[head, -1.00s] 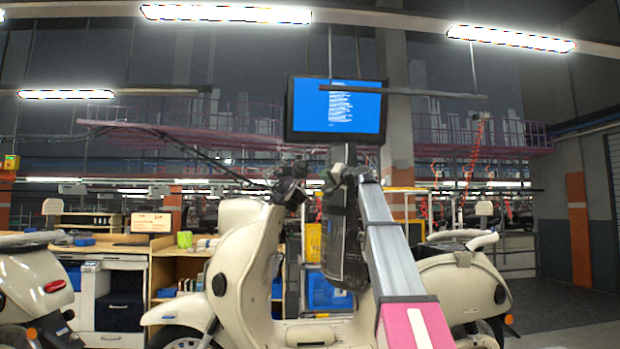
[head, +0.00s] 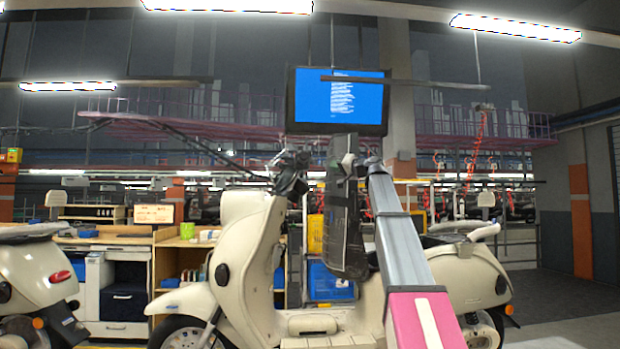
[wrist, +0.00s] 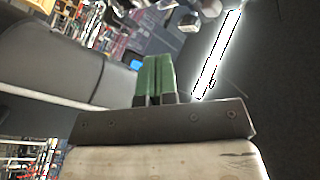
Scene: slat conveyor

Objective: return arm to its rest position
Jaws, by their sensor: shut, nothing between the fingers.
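My gripper (wrist: 157,62) shows in the wrist view as two green fingers lying side by side with nothing between them. It is shut and empty, and open air and the dark ceiling lie beyond it. In the head view my arm rises from the lower right and folds down in a dark link in front of the scooter. I cannot make out the fingers there.
A cream scooter (head: 240,265) stands behind my arm, with another scooter (head: 30,285) at the far left. Workbenches with shelves (head: 120,275) are behind them. A blue screen (head: 340,101) hangs above. Floor at the right (head: 565,310) is clear.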

